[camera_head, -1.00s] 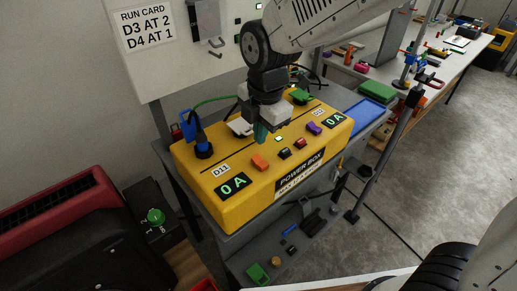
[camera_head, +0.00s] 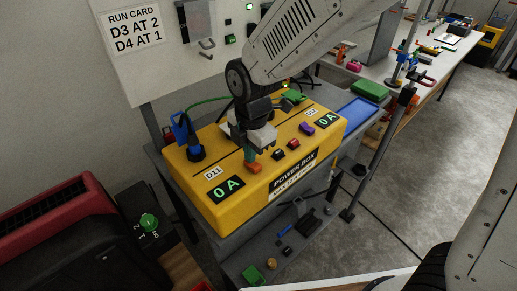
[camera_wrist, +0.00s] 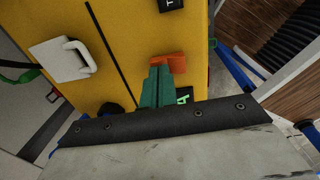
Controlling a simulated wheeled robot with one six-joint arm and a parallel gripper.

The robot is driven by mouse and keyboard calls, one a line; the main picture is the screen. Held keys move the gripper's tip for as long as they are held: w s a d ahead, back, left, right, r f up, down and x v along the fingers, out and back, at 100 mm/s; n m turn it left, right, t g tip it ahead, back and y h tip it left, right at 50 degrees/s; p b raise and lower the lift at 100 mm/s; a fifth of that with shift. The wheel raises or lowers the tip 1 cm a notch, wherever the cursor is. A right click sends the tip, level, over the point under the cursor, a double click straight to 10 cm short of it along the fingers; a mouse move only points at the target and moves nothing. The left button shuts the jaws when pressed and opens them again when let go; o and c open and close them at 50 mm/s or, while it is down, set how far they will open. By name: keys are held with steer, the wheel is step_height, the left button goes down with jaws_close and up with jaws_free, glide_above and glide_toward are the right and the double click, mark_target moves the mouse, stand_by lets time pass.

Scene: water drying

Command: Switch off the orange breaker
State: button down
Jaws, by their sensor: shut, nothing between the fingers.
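The orange breaker (camera_head: 254,168) is a small rocker on the sloped top of the yellow power box (camera_head: 225,213), near the left 0 A display (camera_head: 227,189). My gripper (camera_head: 249,155) is shut and empty, with its green fingertips right at the orange breaker. In the wrist view the fingertips (camera_wrist: 161,68) meet the near side of the orange breaker (camera_wrist: 175,62) and seem to touch it. The fingertips hide part of the breaker, so its on or off position cannot be told.
A black (camera_head: 278,154), a red (camera_head: 293,144) and a purple (camera_head: 307,129) switch sit in a row to the right on the box. A blue plug (camera_head: 195,152) stands at the box's left end. A white plug (camera_wrist: 62,60) shows in the wrist view. A blue tray (camera_head: 360,110) lies to the right.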

mark_target(258, 167)
steer(key=shift+d+f, duration=0.15)
steer(key=shift+d, duration=0.05)
steer(key=shift+a, duration=0.15)
steer(key=shift+s+f, duration=0.1)
steer(key=shift+s, duration=0.1)
steer(key=shift+s+d, duration=0.55)
step_height(258, 167, up, 14)
steer(key=shift+s+d, duration=0.25)
steer(key=shift+s, duration=0.05)
stand_by(0.3)
